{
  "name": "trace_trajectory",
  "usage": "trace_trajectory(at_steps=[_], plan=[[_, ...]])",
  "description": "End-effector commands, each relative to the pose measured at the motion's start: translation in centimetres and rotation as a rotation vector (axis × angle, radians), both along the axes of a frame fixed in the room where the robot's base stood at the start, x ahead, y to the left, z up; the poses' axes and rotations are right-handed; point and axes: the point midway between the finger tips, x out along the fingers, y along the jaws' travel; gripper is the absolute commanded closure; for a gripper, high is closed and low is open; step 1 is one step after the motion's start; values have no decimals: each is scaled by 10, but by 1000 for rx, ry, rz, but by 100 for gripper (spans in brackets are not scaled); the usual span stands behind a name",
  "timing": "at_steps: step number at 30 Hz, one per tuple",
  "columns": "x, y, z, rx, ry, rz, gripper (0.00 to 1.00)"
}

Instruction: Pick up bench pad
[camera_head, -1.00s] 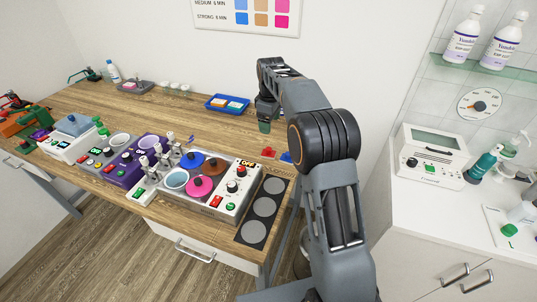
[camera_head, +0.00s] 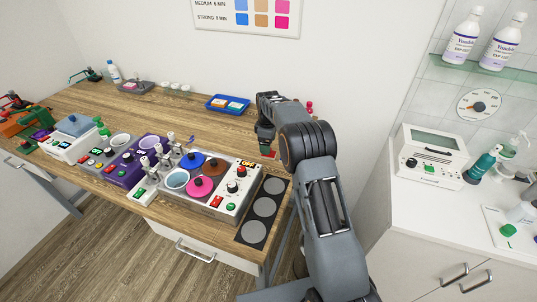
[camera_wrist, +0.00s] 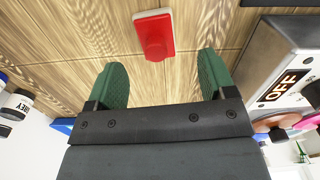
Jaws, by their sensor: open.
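My gripper (camera_head: 266,143) hangs above the right part of the wooden bench, and its two green fingers are apart. In the wrist view my gripper (camera_wrist: 162,72) has nothing between its fingers. A red rectangular block with a raised round knob (camera_wrist: 153,34) lies on the wood just beyond the fingertips, roughly centred between them, not touched. In the head view this red piece is mostly hidden by my gripper. A dark flat mat with three grey discs (camera_head: 240,236) lies at the bench's right end. I cannot tell for sure which of these is the bench pad.
A control box with an OFF display (camera_wrist: 287,84) stands close to the right finger in the wrist view. A blue tray (camera_head: 228,104) stands at the back. A white cabinet (camera_head: 420,215) is at the right.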

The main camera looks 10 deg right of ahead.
Motion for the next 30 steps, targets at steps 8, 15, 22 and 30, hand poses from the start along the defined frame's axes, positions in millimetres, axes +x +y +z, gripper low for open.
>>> trace_trajectory(at_steps=[8,15,22,30], plan=[[2,-3,-34,0,4,-1,23],[3,-3,-50,0,1,0,23],[3,-3,-51,0,0,0,25],[3,-3,-50,0,0,0,51]])
